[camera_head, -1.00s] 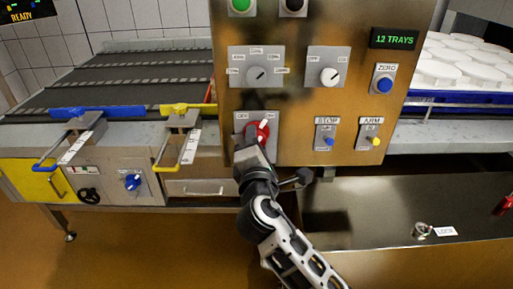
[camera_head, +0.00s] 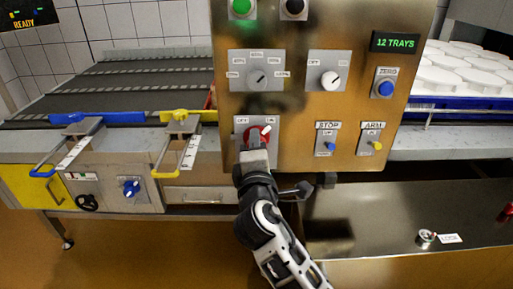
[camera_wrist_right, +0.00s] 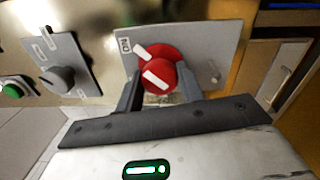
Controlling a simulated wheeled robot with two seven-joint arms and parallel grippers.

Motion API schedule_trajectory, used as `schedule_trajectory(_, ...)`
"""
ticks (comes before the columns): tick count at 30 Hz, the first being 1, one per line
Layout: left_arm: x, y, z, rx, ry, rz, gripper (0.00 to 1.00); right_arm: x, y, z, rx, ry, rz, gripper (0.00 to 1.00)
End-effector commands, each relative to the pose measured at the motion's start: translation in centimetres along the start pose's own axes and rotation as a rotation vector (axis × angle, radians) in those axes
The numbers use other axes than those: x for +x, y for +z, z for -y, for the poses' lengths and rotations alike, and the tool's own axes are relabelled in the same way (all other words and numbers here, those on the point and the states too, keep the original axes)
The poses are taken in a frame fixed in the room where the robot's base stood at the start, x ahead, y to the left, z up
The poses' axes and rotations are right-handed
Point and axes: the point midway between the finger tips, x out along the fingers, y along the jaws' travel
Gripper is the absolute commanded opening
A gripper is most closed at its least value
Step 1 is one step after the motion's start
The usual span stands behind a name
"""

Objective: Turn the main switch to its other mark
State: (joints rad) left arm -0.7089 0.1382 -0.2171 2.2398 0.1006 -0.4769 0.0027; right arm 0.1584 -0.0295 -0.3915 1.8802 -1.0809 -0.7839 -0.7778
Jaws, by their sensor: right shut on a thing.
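The main switch (camera_head: 265,133) is a red round knob with a white bar, on a grey plate (camera_head: 240,134) low on the panel. The plate has an OFF label at its upper left and an ON label at its upper right. My right gripper (camera_head: 257,150) is shut on the knob from below and hides part of it. In the right wrist view the red knob (camera_wrist_right: 160,77) sits between the two fingers (camera_wrist_right: 160,88). Its white marks line up toward the ON label (camera_wrist_right: 125,45). My left gripper is not in view.
The brass panel (camera_head: 300,110) also carries two dials, a blue ZERO button (camera_head: 385,85), and STOP and ARM switches beside the main switch. A conveyor (camera_head: 120,80) with blue and yellow clamps stands left. White moulds (camera_head: 465,70) stand at right. A dark bench (camera_head: 380,210) lies below.

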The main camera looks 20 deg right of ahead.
Motion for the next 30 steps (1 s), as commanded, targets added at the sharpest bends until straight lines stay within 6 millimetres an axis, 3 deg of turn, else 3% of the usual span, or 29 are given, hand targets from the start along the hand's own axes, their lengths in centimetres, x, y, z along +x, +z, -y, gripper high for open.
schedule_trajectory(1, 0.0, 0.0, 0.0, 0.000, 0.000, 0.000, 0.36, 0.0, 0.0, -0.2, 0.004, 0.003, -0.001, 0.15)
schedule_trajectory(2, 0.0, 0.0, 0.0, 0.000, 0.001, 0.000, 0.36, 0.0, 0.0, -0.2, 0.004, 0.003, -0.001, 0.43)
schedule_trajectory(3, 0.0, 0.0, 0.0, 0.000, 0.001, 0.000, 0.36, 0.0, 0.0, -0.1, 0.004, 0.003, -0.001, 0.54)
schedule_trajectory(4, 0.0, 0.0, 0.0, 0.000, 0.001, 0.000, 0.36, 0.0, 0.0, -0.1, 0.004, 0.003, -0.001, 0.59)
schedule_trajectory(20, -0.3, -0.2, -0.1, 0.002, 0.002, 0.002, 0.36, 0.0, 0.0, -0.1, -0.031, 0.001, -0.002, 0.59)
schedule_trajectory(25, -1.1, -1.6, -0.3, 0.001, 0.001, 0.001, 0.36, 0.1, 0.1, -0.5, -0.250, 0.004, -0.011, 0.59)
schedule_trajectory(30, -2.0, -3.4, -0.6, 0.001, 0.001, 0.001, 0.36, 0.1, 0.2, -0.6, -0.623, 0.008, -0.027, 0.59)
